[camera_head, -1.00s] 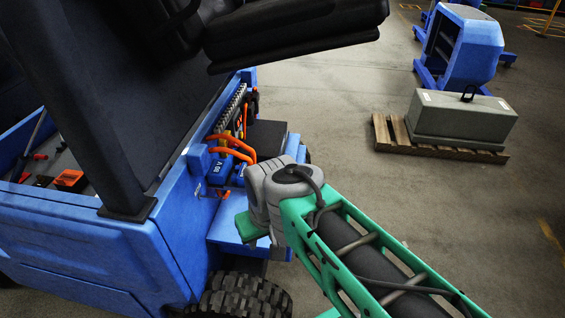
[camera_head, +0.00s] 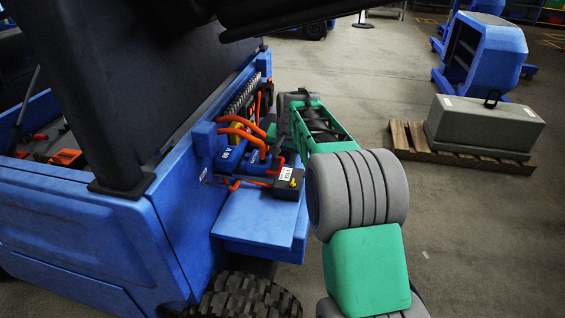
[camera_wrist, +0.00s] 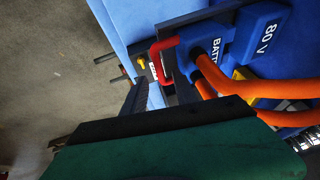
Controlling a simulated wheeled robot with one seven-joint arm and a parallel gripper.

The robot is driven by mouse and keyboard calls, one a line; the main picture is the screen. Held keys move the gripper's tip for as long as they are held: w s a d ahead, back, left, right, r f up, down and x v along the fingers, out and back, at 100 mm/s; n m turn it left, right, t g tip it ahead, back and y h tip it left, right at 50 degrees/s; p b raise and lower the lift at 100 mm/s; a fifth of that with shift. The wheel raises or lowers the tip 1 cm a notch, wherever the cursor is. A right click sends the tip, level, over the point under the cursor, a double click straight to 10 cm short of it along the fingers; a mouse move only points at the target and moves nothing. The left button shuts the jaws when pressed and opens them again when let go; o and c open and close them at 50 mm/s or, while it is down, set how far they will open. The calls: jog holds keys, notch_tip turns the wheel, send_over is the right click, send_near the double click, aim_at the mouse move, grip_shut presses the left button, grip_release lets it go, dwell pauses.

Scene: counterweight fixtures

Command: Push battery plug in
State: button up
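The blue battery plug (camera_head: 232,157) with thick orange cables sits at the open side bay of the blue vehicle. In the wrist view the plug (camera_wrist: 222,50) shows white lettering, with "80 V" on the blue part beside it. A red handle (camera_wrist: 156,60) stands beside the plug, in front of a small dark box (camera_wrist: 140,68) with a yellow button. The box (camera_head: 289,183) also shows in the head view. My gripper (camera_wrist: 162,88) has its two dark fingers apart, close to the red handle's lower end. I cannot tell whether they touch it. My arm partly hides the fingers in the head view.
A blue ledge (camera_head: 258,215) juts out below the bay, above a tyre (camera_head: 248,298). A dark raised panel (camera_head: 110,90) stands at left. A grey counterweight (camera_head: 485,125) rests on a wooden pallet (camera_head: 455,158) at right. The floor between is clear.

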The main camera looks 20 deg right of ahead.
jog(key=shift+x, duration=1.15)
grip_shut()
dwell(0.5)
